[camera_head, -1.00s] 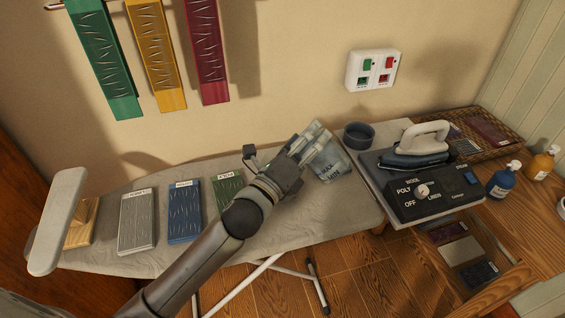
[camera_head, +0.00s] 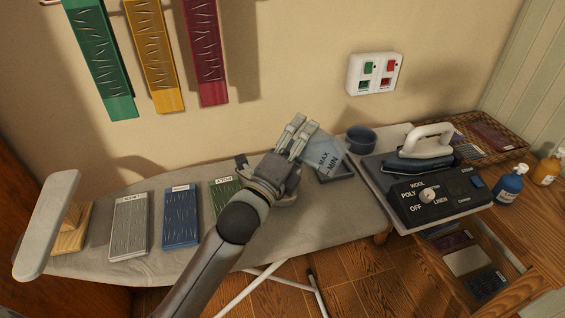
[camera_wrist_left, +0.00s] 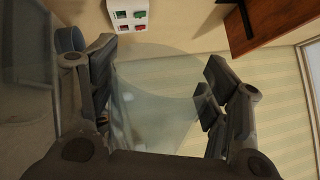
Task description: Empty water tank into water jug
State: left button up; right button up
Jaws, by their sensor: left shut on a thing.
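The water tank (camera_head: 325,156) is clear, with MAX and MIN marks. My left gripper (camera_head: 297,137) is shut on its left side and holds it tilted above the ironing board. In the left wrist view, the see-through tank (camera_wrist_left: 155,100) fills the space between the fingers. A round dark blue-grey vessel (camera_head: 361,139), which looks like the water jug, stands just right of the tank's upper part; it also shows at the left of the wrist view (camera_wrist_left: 68,38). I cannot tell the water level or whether any water is flowing. My right gripper is not in view.
The ironing board (camera_head: 300,222) bears several labelled panels on its left. The iron (camera_head: 426,147) and its control box (camera_head: 437,199) stand right of the tank. Bottles, including a blue one (camera_head: 509,185), stand at the far right. A switch panel (camera_head: 374,74) is on the wall.

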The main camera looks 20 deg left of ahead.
pick_arm(q)
jog(key=shift+w+a+r+n, duration=0.1)
jog(key=shift+a+n, duration=0.35)
jog(key=shift+n, duration=0.15)
jog(key=shift+r+n+y, duration=0.1)
jog(key=shift+n+y, duration=0.2)
jog(key=shift+d, duration=0.1)
jog(key=shift+d+n, duration=0.2)
jog(key=shift+n, duration=0.1)
jog(key=shift+d, duration=0.1)
jog(key=shift+w+n+p, duration=0.15)
jog(key=shift+n+p, duration=0.25)
jog(key=shift+f+n, duration=0.2)
jog(key=shift+n, duration=0.1)
jog(key=shift+d+f+n+y, duration=0.2)
jog(key=shift+n+y, duration=0.1)
jog(key=shift+n, duration=0.1)
jog(key=shift+a+f+n, duration=0.1)
jog(key=shift+f+n, duration=0.1)
jog(key=shift+n, duration=0.1)
